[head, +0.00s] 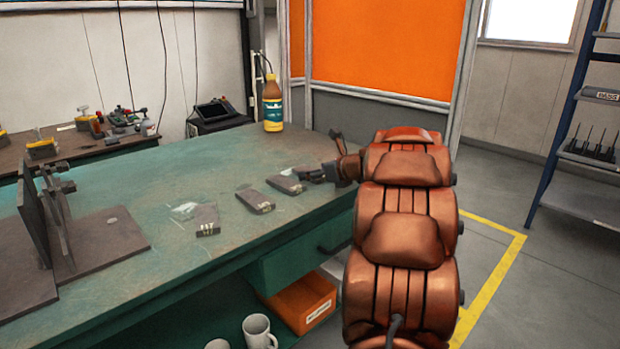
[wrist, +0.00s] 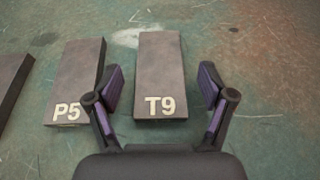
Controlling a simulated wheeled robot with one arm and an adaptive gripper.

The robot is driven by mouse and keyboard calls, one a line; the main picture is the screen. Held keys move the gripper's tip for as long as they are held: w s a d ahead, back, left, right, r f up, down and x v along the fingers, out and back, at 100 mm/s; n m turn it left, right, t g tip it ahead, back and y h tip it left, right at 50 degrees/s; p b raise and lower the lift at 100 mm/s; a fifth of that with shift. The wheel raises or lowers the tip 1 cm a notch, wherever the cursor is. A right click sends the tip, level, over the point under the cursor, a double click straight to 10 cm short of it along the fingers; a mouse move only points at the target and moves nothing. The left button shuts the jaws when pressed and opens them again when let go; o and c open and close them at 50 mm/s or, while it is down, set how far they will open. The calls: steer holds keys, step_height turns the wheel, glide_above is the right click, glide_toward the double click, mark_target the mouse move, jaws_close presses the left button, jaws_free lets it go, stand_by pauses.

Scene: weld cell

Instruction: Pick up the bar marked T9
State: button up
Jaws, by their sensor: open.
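The bar marked T9 (wrist: 161,70) is a flat dark grey block with pale raised letters on its near end, lying on the green bench. In the wrist view my gripper (wrist: 161,72) is open, with one finger on each side of T9 and gaps between fingers and bar. Nothing is held. In the head view T9 (head: 284,184) appears to be the rightmost bar, just left of my gripper (head: 322,156); its marking cannot be read there. The bar marked P5 (wrist: 76,82) lies close to the left of T9, near the left finger.
A third bar (wrist: 10,85) is partly cut off at the wrist view's left edge. The green bench (head: 150,262) also carries a dark metal fixture (head: 48,215) at left and a brown bottle (head: 273,104) at the back. An orange bin (head: 302,303) and mugs (head: 257,331) sit below.

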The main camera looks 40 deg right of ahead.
steer(key=shift+w, duration=0.15)
steer(key=shift+c, duration=0.3)
steer(key=shift+f, duration=0.1)
jaws_close()
stand_by(0.3)
